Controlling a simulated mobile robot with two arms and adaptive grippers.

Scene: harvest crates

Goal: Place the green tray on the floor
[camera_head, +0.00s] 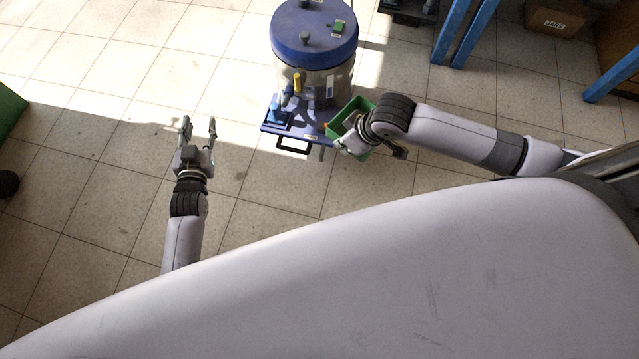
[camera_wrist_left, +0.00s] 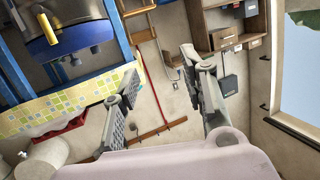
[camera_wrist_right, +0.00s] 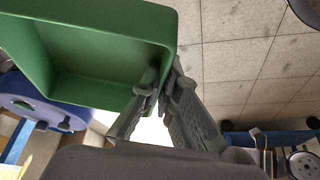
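The green tray (camera_head: 357,106) is by the right edge of a blue platform in the head view, partly hidden by my right arm. My right gripper (camera_head: 346,136) is at its near side. In the right wrist view the green tray (camera_wrist_right: 95,45) fills the upper left, its open side showing and its visible inside bare. The fingers of my right gripper (camera_wrist_right: 161,82) are closed together at its corner wall, one on each side. My left gripper (camera_head: 198,126) is open and empty over the floor at left, and its spread fingers show in the left wrist view (camera_wrist_left: 160,82).
A drum with a blue lid (camera_head: 290,48) stands behind the blue platform (camera_head: 270,130), which carries small items and has a black handle (camera_head: 293,144). Blue table legs (camera_head: 452,30) and a cardboard box (camera_head: 556,18) are at upper right.

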